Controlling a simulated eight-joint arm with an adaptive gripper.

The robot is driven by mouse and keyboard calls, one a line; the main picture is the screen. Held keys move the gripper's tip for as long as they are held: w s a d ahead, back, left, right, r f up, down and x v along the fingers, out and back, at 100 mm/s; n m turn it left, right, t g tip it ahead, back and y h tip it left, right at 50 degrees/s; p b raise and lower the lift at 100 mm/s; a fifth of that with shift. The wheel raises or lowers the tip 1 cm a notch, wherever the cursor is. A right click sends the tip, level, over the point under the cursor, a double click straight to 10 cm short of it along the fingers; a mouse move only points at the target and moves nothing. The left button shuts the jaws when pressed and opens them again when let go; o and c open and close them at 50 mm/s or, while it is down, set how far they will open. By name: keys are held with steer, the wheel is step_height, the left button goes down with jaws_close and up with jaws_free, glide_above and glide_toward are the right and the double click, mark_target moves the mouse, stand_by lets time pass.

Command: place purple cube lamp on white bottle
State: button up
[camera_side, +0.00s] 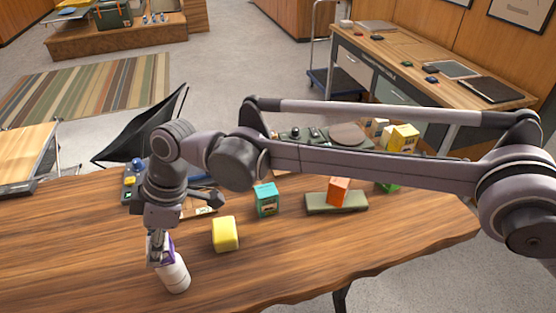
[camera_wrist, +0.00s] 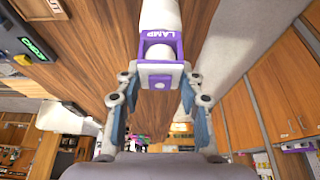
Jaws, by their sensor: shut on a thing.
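My gripper (camera_side: 156,243) points down over the left front of the table. It is shut on the purple cube lamp (camera_side: 168,247), which is mostly hidden behind the fingers in the side view. In the wrist view the lamp (camera_wrist: 160,74) shows a purple frame, a white round part and the word LAMP, between the fingertips (camera_wrist: 160,84). The white bottle (camera_side: 175,278) is directly below the lamp in the side view. It also shows beyond the lamp in the wrist view (camera_wrist: 160,14). The lamp appears at the bottle's top; whether they touch is unclear.
A yellow cube (camera_side: 225,234) stands close to the right of the bottle. A teal box (camera_side: 267,200) and an orange box (camera_side: 338,191) on a green slab (camera_side: 322,203) are farther back. The table's front right is clear.

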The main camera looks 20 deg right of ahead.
steer(key=shift+f, duration=0.15)
steer(key=o, duration=1.2)
steer(key=v, duration=1.2)
steer(key=w+d+r+m+t, duration=0.2)
steer(key=d+r+m, duration=0.15)
steer(key=d, duration=1.15)
steer(key=w+d+r+m+t, duration=0.2)
steer(key=d+m, duration=0.3)
steer(key=d, duration=0.9)
steer(key=s+d+f+m+t+h, duration=0.1)
steer(key=s+d+f+m, duration=0.2)
steer(key=d, duration=0.5)
steer(key=s+d+f+m+t+h, duration=0.1)
steer(key=s+d+f+m+h, duration=0.1)
steer(key=s+d, duration=0.4)
steer(key=s+d+f+m+t+h, duration=0.1)
steer(key=s+d+f+m, duration=0.3)
steer(key=d, duration=0.7)
step_height(320, 180, down, 2)
steer(key=shift+s+f, duration=0.1)
steer(key=shift+s, duration=0.55)
